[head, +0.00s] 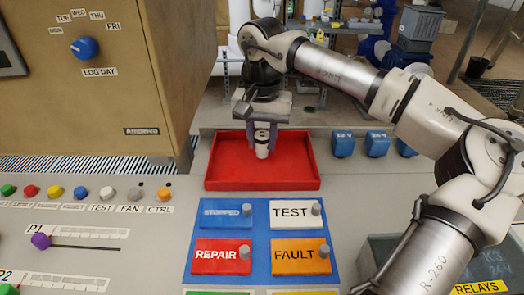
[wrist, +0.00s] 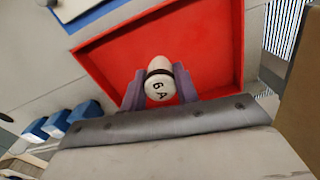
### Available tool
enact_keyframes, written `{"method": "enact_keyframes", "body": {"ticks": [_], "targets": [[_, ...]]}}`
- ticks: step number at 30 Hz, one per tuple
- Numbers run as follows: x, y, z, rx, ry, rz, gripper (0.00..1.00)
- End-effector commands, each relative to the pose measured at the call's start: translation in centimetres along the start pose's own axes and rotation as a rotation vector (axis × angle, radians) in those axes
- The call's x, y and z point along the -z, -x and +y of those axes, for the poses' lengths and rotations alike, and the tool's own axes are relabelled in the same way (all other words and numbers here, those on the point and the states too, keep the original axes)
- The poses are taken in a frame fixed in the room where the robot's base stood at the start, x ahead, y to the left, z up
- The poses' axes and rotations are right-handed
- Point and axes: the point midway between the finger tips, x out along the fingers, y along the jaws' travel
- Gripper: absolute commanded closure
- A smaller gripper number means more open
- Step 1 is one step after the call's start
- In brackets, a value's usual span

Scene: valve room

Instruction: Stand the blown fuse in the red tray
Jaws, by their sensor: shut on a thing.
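The fuse (head: 262,146) is a small white cylinder with a dark band. Its end, marked "6 A", faces up in the wrist view (wrist: 159,86). My gripper (head: 262,138) is shut on the fuse, with one purple-grey finger on each side of it. The fuse is upright over the middle of the red tray (head: 225,178), inside its walls as seen in the head view. The tray's red floor also shows in the wrist view (wrist: 213,50). I cannot tell whether the fuse's lower end touches the tray floor.
A blue board (head: 262,237) with labelled blocks, such as TEST and REPAIR, lies in front of the tray. Blue blocks (head: 343,143) stand right of it. A tan cabinet (head: 110,105) rises at left. A relay box (head: 480,265) is at lower right. The tray holds nothing else visible.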

Motion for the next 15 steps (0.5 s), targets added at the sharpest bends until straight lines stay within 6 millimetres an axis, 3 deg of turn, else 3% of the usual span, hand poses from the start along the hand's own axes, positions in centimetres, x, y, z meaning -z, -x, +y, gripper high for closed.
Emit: {"method": "enact_keyframes", "body": {"ticks": [9, 15], "targets": [[-0.1, -3.9, 0.0, 0.001, 0.0, -0.002, 0.94], [0.0, -4.2, 0.0, 0.001, -0.001, 0.0, 0.94]]}}
